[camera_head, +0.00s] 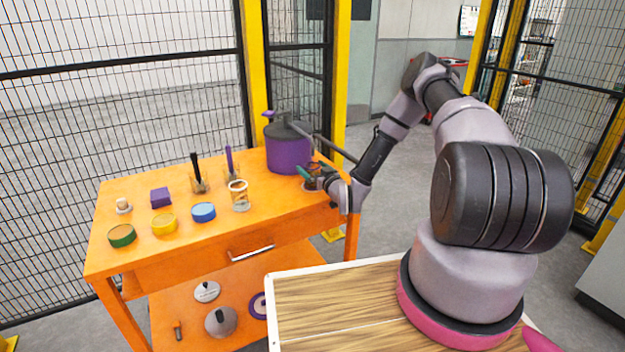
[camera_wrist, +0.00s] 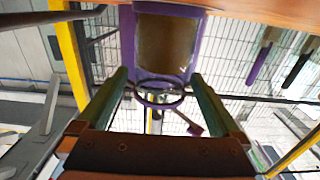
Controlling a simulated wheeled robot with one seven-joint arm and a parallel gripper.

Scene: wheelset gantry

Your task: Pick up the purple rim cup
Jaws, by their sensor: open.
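The purple rim cup (camera_wrist: 168,48) shows in the wrist view as a brownish, see-through body below the orange table edge, with a dark purple ring at its rim. The wrist view is upside down. My gripper (camera_wrist: 161,78) is open, its two green fingers on either side of the cup in the picture. I cannot tell whether they touch it. In the head view my gripper (camera_head: 312,177) is at the right end of the orange table (camera_head: 215,232), and it hides most of the cup there.
A purple pot (camera_head: 288,155) with a grey lid and long handle stands just behind my gripper. Another cup (camera_head: 239,196), pale-rimmed, stands to the left. Further left are two holders with upright tools, a purple block (camera_head: 161,197) and green, yellow and blue round tins.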

